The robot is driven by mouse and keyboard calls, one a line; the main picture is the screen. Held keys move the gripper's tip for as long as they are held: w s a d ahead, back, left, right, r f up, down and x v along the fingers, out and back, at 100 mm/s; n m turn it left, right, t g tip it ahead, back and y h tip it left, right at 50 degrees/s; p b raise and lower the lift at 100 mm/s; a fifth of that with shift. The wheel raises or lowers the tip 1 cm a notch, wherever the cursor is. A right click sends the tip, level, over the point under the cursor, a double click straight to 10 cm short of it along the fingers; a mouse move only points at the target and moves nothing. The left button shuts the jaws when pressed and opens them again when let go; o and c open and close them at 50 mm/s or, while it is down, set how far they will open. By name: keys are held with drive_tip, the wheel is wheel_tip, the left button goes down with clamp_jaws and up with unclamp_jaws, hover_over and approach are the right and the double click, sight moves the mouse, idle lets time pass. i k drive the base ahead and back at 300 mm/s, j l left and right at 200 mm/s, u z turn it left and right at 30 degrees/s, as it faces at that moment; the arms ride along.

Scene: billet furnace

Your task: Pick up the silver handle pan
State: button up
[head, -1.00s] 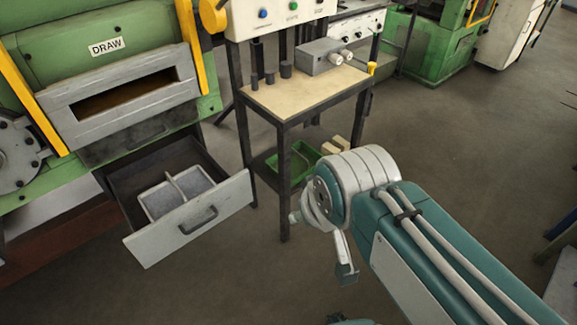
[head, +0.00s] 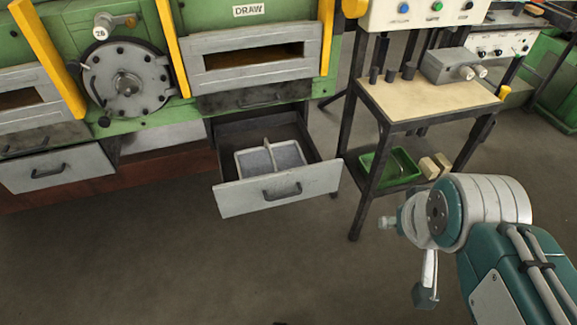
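The silver handle pan (head: 245,163) is a grey open pan with a bar across its middle. It sits inside a pulled-out drawer (head: 240,199) under the DRAW opening. My gripper (head: 426,294) hangs below the wrist of my arm at the right, well apart from the pan and to its right. Only part of the gripper shows, and its fingers are too small and side-on to tell whether they are open. Nothing is visible in it.
A bench (head: 425,97) with a control box (head: 462,67) stands right of the drawer. A green pan (head: 388,166) and pale blocks (head: 435,166) lie on its lower shelf. The floor (head: 230,265) in front is clear.

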sight(272, 157)
drive_tip(key=i+j, duration=1.2)
drive_tip(key=j+u, duration=0.05)
drive_tip(key=j, duration=0.05)
